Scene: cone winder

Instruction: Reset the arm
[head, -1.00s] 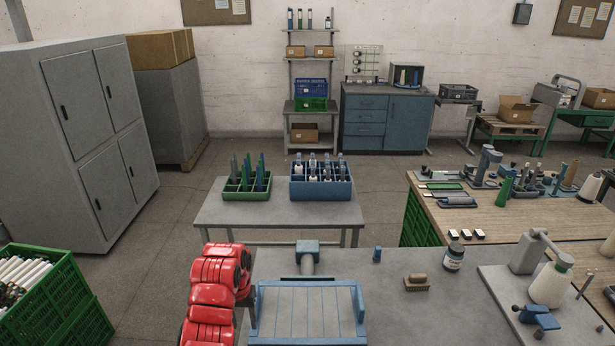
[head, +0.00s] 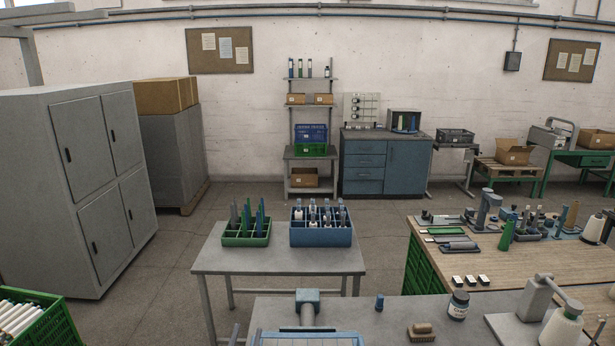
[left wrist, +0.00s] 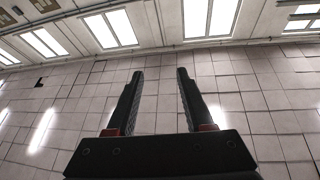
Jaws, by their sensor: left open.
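The rest of my left arm is out of the head view. My right gripper is not in view.
The blue-framed rack (head: 310,338) stands on the near grey bench (head: 350,310), with a brush (head: 421,332) and jar (head: 458,305). Beyond it, a small table (head: 215,262) holds a green crate (head: 246,240) and blue crate (head: 320,236).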

